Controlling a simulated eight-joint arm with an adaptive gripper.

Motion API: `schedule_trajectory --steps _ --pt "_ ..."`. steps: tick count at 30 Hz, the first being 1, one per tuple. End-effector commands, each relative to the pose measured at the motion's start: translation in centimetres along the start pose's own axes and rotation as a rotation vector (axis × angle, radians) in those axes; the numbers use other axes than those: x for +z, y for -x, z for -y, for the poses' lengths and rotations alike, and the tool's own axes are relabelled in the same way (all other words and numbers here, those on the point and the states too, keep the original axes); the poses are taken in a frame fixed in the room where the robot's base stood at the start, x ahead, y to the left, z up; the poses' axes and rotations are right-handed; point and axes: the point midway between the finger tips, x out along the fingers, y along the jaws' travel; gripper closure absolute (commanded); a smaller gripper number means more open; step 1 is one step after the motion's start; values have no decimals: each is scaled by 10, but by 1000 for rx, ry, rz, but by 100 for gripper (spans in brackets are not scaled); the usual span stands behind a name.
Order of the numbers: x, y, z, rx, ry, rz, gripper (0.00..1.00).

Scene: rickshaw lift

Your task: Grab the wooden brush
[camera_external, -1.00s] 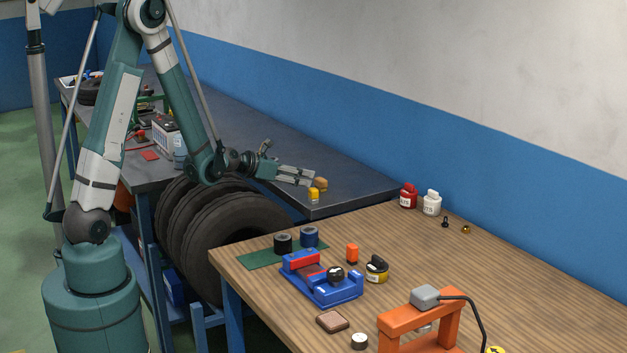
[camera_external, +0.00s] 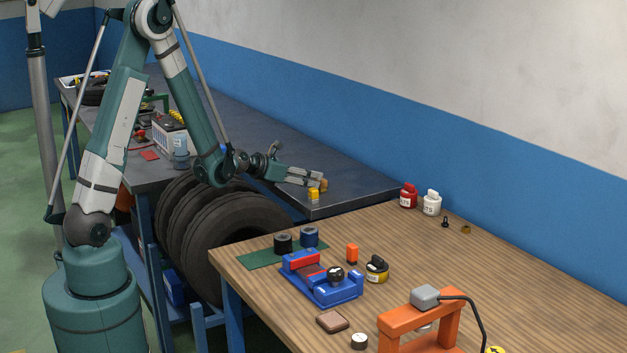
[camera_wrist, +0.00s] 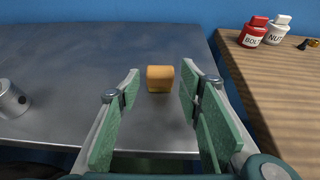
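A small tan-orange block, apparently the wooden brush (camera_wrist: 160,78), rests on the dark metal bench; no bristles can be made out. In the wrist view it sits centred between my fingers, at about the level of the fingertips or just beyond, with a gap on both sides. My gripper (camera_wrist: 160,80) is open and empty, with green pads facing each other.
The dark metal bench (camera_external: 345,184) is clear around the block. A wooden table (camera_external: 480,260) adjoins it, with a red bottle (camera_external: 408,196), a white bottle (camera_external: 432,203) and a blue tool (camera_external: 320,280). A metal cylinder (camera_wrist: 12,99) stands left in the wrist view. Tyres (camera_external: 230,225) stand below.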

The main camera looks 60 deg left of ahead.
Motion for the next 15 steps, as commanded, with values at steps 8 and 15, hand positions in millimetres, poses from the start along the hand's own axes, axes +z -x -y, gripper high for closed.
schedule_trajectory --steps 8,15 --pt "0 -32 1 -1 1 0 63" --pt "1 -41 0 0 0 1 63"
